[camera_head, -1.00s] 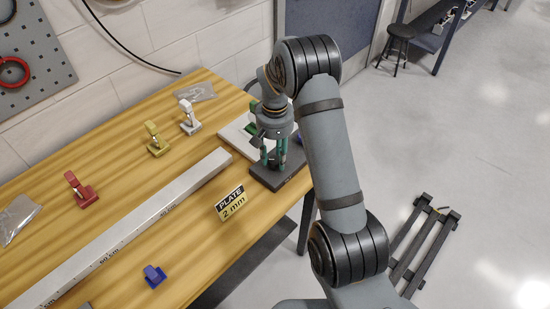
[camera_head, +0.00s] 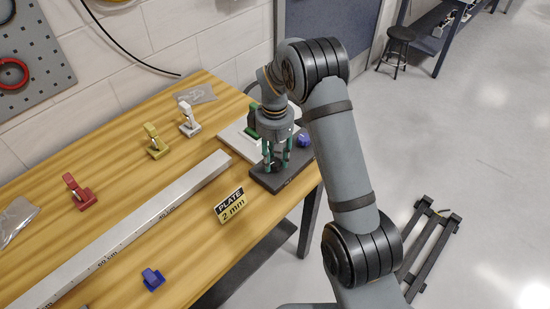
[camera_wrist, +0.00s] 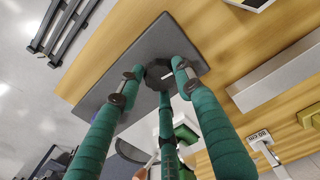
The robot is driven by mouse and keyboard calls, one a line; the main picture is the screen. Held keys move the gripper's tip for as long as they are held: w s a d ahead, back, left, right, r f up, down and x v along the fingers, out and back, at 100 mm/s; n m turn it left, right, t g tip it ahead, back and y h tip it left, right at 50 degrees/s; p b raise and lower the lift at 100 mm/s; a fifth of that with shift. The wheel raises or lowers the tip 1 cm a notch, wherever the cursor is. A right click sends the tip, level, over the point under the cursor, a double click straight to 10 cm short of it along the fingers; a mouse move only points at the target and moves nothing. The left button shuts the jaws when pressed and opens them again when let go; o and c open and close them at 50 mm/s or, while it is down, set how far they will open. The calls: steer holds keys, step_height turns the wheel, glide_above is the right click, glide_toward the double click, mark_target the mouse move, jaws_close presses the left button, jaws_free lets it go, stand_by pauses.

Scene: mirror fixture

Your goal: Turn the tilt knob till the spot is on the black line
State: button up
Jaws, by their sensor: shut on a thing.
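My gripper (camera_head: 277,158) has green fingers and reaches down over a dark base plate (camera_head: 262,181) at the right end of the bench. In the wrist view its fingertips (camera_wrist: 158,80) close around a dark, many-sided knob (camera_wrist: 158,70) that stands on the dark plate (camera_wrist: 105,95). It looks like the tilt knob, mostly hidden by the fingers in the head view. A blue round part (camera_head: 303,139) sits on the plate, right of the fingers. I cannot make out the spot or the black line in either view.
A long silver ruler bar (camera_head: 130,226) lies along the wooden bench (camera_head: 100,130). A "PLATE 2 mm" sign (camera_head: 230,204) stands before the dark plate. Red (camera_head: 79,192), yellow (camera_head: 155,141), white (camera_head: 188,119) and blue (camera_head: 152,279) holders stand apart on the bench.

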mark_target(274, 161)
steer(key=shift+w+a+r, duration=0.15)
steer(key=shift+w, duration=0.1)
steer(key=o, duration=1.1)
steer(key=shift+s, duration=0.15)
steer(key=shift+o, duration=0.2)
step_height(274, 161, up, 12)
